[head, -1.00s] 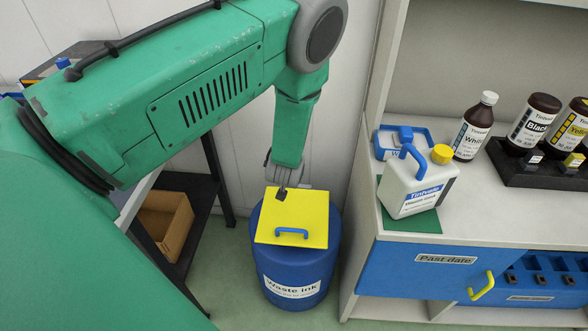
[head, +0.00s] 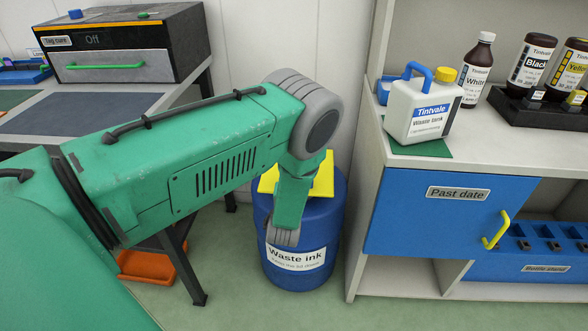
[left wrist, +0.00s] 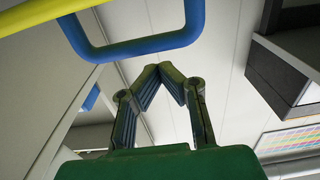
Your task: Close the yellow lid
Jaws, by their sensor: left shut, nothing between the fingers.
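The yellow lid (head: 324,178) is at the top of the blue waste ink barrel (head: 327,222) in the head view. My green left arm covers much of the lid; I cannot tell whether it lies flat or is tilted. In the left wrist view the lid (left wrist: 45,14) is a yellow strip at the top left, with its blue handle (left wrist: 150,44) beside it. My left gripper (left wrist: 172,70) is shut and empty, its fingertips close to the handle in that picture. In the head view its fingers are hidden, and the wrist is in front of the barrel. My right gripper is not in view.
To the right stands a cabinet with a blue door (head: 430,215), a white waste tank (head: 418,115) and bottles on its top. To the left is a table (head: 75,120) with a dark box-shaped device (head: 130,45). The floor before the barrel is clear.

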